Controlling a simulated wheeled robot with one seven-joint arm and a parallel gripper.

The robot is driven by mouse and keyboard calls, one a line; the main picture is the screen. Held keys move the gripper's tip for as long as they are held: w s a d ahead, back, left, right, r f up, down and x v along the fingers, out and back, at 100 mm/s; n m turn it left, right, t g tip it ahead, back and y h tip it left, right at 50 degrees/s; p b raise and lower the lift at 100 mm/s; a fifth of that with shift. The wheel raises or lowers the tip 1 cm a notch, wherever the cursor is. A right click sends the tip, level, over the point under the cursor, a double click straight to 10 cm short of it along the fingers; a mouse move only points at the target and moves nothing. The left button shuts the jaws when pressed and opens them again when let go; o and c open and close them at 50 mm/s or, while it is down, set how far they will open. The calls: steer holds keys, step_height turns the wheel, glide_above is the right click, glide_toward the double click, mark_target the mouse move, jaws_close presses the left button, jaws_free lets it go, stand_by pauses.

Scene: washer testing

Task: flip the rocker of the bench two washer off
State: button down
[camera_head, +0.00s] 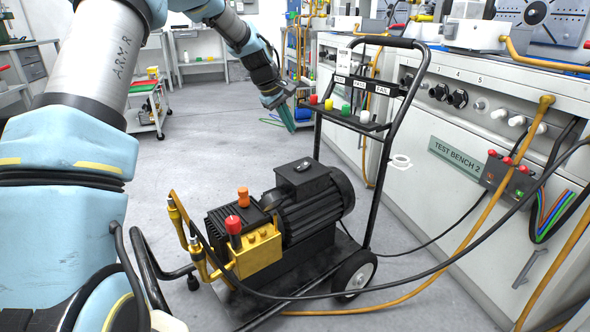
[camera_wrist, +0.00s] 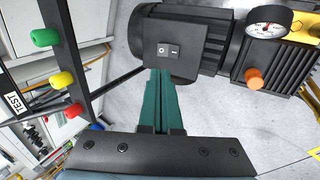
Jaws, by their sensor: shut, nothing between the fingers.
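The pressure washer with a black motor (camera_head: 312,200) and yellow pump (camera_head: 258,250) stands on a wheeled frame in front of the bench marked TEST BENCH 2 (camera_head: 458,157). Its rocker (camera_head: 302,166) sits on top of the motor. In the wrist view the rocker (camera_wrist: 169,50) shows O and I marks; I cannot tell which side is pressed. My gripper (camera_head: 289,126) is beyond the motor and higher, left of the handle's rack. Its teal fingers (camera_wrist: 160,74) are shut and empty, with tips appearing just below the rocker in the wrist view, apart from it.
The washer's black handle (camera_head: 392,110) carries a rack with coloured nozzles (camera_head: 346,109) and PASS and FAIL labels, close to my gripper. Orange and black hoses cross the right side. A gauge (camera_wrist: 268,22) and an orange knob (camera_wrist: 254,78) stand on the pump side.

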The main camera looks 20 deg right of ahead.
mark_target(308, 163)
steer(key=shift+w+d+f, duration=0.25)
steer(key=shift+w+f, duration=0.2)
steer(key=shift+f, duration=0.05)
steer(key=b+x, duration=0.4)
steer(key=x, duration=1)
steer(key=shift+s+d+r, duration=0.1)
steer(key=shift+d+p, duration=0.1)
steer(key=shift+p, duration=0.45)
steer(key=shift+d+p, duration=0.15)
steer(key=shift+p, duration=0.45)
steer(key=shift+f, duration=0.3)
steer(key=shift+a, duration=0.2)
steer(key=shift+s+a+r, duration=0.1)
steer(key=shift+a+r, duration=0.05)
steer(key=shift+a, duration=0.45)
